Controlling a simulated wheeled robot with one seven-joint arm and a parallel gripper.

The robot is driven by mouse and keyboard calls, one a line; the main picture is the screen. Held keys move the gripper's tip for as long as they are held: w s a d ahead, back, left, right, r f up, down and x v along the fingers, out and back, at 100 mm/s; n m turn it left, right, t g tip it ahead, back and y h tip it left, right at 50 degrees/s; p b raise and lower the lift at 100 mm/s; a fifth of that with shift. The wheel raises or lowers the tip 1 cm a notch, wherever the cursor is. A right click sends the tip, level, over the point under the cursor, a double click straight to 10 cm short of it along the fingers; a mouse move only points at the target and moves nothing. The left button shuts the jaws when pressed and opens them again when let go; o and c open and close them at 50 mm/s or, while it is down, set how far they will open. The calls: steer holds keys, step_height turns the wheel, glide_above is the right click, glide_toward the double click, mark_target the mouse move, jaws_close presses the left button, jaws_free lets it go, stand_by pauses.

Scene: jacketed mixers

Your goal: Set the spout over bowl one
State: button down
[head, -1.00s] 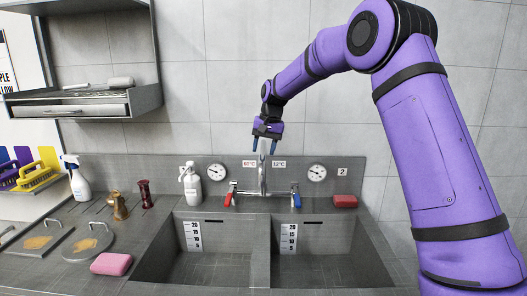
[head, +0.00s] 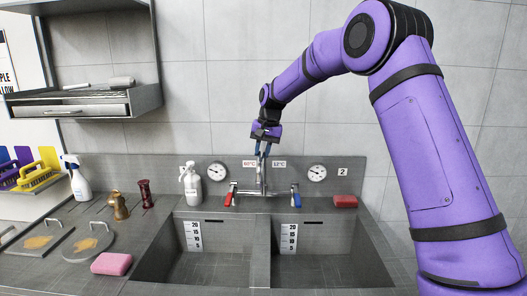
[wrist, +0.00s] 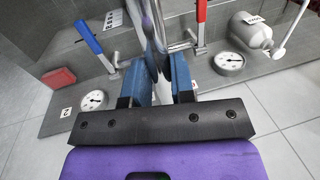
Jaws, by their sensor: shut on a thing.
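The metal spout (head: 263,180) rises from the mixer between the two basins and stands roughly over their divider. My gripper (head: 263,154) is shut on the spout's upper part, with one blue finger on each side. In the wrist view the spout (wrist: 153,40) runs up between the fingers of my gripper (wrist: 157,75). The left basin (head: 212,268) and right basin (head: 325,268) look empty. A plate marked 2 (head: 342,172) is on the right; no plate marked 1 is visible, so bowl one appears to be the left basin.
A red lever (head: 228,199) and a blue lever (head: 297,200) flank the spout. Two dial gauges, a white dispenser (head: 190,186) and a red sponge (head: 345,201) stand along the back. A pink sponge (head: 111,264) lies left of the basins.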

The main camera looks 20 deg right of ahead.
steer(key=w+a+m+t, duration=0.1)
steer(key=w+a+m, duration=0.5)
steer(key=a+m, duration=0.1)
steer(key=shift+a+h, duration=0.4)
steer(key=shift+a, duration=0.25)
steer(key=c, duration=1)
jaws_free()
steer(key=shift+o, duration=0.2)
steer(key=shift+r, duration=0.1)
